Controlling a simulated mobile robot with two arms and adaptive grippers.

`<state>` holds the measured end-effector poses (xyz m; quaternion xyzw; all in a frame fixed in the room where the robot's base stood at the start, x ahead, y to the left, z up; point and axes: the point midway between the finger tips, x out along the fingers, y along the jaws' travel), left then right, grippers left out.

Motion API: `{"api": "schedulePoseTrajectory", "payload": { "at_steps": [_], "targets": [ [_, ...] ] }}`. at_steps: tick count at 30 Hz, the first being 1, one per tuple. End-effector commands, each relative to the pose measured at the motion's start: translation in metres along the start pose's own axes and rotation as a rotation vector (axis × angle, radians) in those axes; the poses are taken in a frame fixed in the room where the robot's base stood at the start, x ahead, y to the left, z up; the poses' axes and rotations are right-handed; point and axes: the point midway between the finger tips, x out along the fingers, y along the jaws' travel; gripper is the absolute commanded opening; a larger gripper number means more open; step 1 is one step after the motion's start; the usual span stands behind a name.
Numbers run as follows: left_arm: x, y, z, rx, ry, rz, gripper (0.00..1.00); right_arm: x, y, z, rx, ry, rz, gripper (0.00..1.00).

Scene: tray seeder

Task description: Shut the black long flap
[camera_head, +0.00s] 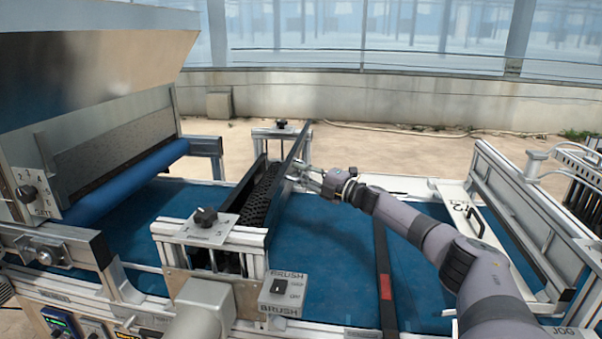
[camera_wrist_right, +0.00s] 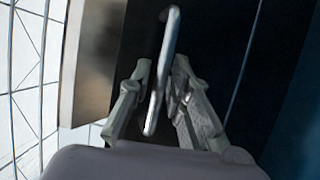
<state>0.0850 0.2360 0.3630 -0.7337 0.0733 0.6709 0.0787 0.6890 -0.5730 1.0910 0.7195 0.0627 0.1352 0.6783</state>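The black long flap (camera_head: 285,174) is a long, narrow panel on the middle crosswise unit, tilted up along the right side of the black brush roller (camera_head: 260,196). My right gripper (camera_head: 306,178) is at the flap's right face, about halfway along its length. In the right wrist view a thin, light metal handle (camera_wrist_right: 162,75) runs between the two fingers of my right gripper (camera_wrist_right: 162,68) in front of a dark surface. The fingers are partly open, with a small dark gap beside the handle. My left gripper is not in view.
A blue belt (camera_head: 320,240) runs beneath. The brush switch box (camera_head: 284,294) and a knob (camera_head: 206,216) are at the unit's near end. A hopper (camera_head: 95,65) with a blue roller (camera_head: 130,184) stands left. A white frame (camera_head: 510,195) stands right.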

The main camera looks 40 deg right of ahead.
Motion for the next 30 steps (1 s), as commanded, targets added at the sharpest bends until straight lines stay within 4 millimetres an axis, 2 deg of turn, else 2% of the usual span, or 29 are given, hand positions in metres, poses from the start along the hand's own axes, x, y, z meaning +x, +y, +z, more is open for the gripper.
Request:
{"api": "schedulePoseTrajectory", "payload": {
  "at_steps": [3,12,30],
  "targets": [
    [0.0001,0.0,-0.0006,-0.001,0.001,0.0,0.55,-0.0002,-0.0003,0.0,0.0,0.0,0.0,0.18],
    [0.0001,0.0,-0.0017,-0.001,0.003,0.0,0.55,-0.0005,-0.0003,0.0001,0.0,0.0,0.0,0.0],
    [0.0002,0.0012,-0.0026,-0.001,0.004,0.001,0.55,-0.0007,-0.0009,0.0002,-0.001,0.0,-0.001,0.0]
  ]
}}
